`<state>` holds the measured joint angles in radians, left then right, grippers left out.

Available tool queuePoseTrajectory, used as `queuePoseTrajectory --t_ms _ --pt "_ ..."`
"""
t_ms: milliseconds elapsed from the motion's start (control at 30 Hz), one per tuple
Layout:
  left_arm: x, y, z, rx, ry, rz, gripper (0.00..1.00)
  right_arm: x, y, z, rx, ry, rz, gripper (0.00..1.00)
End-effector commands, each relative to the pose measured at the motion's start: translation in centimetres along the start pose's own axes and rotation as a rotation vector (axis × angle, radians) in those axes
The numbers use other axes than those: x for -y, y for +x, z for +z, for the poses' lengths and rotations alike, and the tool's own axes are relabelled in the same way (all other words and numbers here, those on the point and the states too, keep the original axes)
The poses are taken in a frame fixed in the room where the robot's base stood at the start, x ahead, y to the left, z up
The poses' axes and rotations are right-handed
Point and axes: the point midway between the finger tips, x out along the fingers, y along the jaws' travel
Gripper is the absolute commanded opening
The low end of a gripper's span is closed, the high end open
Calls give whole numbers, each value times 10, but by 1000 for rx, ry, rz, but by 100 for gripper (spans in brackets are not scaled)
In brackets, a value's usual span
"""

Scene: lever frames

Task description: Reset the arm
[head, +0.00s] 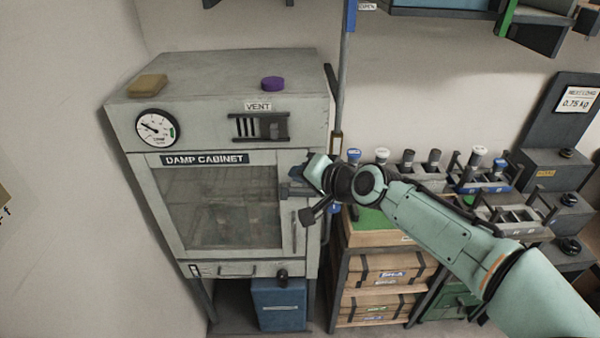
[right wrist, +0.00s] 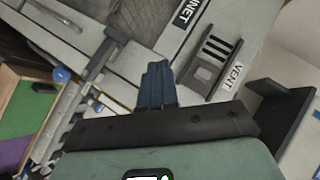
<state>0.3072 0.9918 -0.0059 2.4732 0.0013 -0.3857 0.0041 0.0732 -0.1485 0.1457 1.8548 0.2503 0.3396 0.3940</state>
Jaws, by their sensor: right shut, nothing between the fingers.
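My right arm, pale green with dark joints, comes in from the lower right of the head view. Its right gripper (head: 290,190) is in front of the right side of the damp cabinet (head: 318,110), by the glazed door's upper right edge. In the right wrist view the blue-grey fingers (right wrist: 157,84) are together with nothing between them. The vent slider (head: 260,127) is on the cabinet's upper panel, above and left of the gripper; it also shows in the wrist view (right wrist: 208,70). I cannot tell whether the fingers touch the cabinet. My left gripper is not in view.
A yellow sponge-like block (head: 148,85) and a purple piece (head: 273,83) lie on the cabinet top. A blue box (head: 279,305) stands below. To the right, a rack holds wooden crates (head: 385,270), with metal moulds behind my arm. Shelves hang above.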

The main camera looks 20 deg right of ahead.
Motion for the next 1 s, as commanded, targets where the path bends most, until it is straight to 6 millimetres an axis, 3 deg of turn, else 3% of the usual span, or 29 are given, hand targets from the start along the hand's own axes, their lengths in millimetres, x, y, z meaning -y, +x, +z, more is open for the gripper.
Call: queuePoseTrajectory --t_ms 267,367,433,567,733,867,1000 --pt "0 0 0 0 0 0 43 -1 1 0 1 1 2 0" --pt "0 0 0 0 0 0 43 -14 13 6 17 0 25 0" --pt "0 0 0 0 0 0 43 -35 31 16 40 -4 62 0" --pt "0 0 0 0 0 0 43 -99 78 52 113 -24 167 0" --pt "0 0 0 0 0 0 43 -201 124 123 243 -62 312 0" --pt "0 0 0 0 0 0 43 -276 137 188 360 -94 408 0" --pt "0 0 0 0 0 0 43 -349 128 267 503 -128 491 0"
